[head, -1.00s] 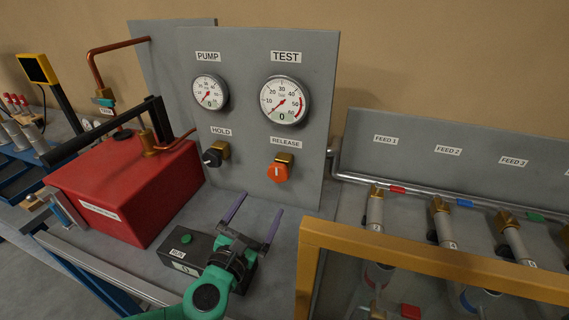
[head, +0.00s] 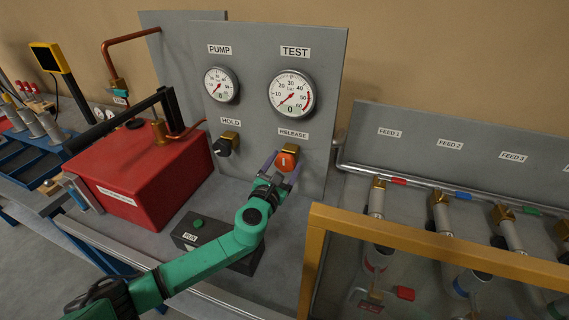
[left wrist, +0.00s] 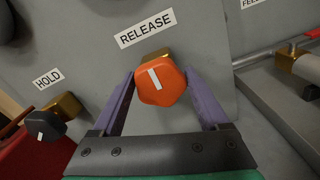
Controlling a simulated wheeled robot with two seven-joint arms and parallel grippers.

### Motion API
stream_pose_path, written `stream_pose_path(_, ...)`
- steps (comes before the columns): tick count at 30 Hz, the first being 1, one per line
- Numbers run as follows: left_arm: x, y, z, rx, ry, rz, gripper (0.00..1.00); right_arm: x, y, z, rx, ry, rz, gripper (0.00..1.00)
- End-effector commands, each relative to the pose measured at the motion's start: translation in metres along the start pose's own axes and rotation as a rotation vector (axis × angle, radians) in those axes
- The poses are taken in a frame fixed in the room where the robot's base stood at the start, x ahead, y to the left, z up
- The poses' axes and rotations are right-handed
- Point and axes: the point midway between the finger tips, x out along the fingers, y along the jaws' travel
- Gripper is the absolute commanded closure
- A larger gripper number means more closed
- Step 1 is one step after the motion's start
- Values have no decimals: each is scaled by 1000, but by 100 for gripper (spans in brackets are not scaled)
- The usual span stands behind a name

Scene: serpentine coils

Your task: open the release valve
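The release valve is an orange knob (head: 286,161) on a brass stem under the RELEASE label on the grey panel (head: 330,110). Its white mark looks near upright in the head view. In the left wrist view the orange knob (left wrist: 160,84) sits between the purple fingers, its mark tilted slightly. My left gripper (head: 281,166) is open around the knob; in the left wrist view (left wrist: 162,95) the fingers stand on either side with gaps visible. My right gripper is not in view.
A black HOLD knob (head: 222,146) is left of the release knob, under the PUMP gauge (head: 221,85). A red tank (head: 140,170) stands at left. A black RUN box (head: 190,235) lies below my left arm. A yellow-framed guard (head: 400,240) is at right.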

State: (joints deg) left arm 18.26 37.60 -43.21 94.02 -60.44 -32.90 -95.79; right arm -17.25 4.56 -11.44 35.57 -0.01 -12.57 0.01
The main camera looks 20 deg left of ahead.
Motion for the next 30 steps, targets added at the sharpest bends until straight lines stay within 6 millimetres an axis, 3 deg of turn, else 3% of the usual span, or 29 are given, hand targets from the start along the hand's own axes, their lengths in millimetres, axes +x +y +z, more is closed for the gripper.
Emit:
stream_pose_path(1,0,0,0,0,0,0,46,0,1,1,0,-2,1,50)
stream_pose_path(4,0,0,0,0,0,0,84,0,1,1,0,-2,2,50)
stream_pose_path(17,-1,-1,-1,-80,1,0,84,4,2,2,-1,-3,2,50)
stream_pose_path(30,-1,0,-2,-428,1,0,84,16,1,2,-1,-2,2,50)
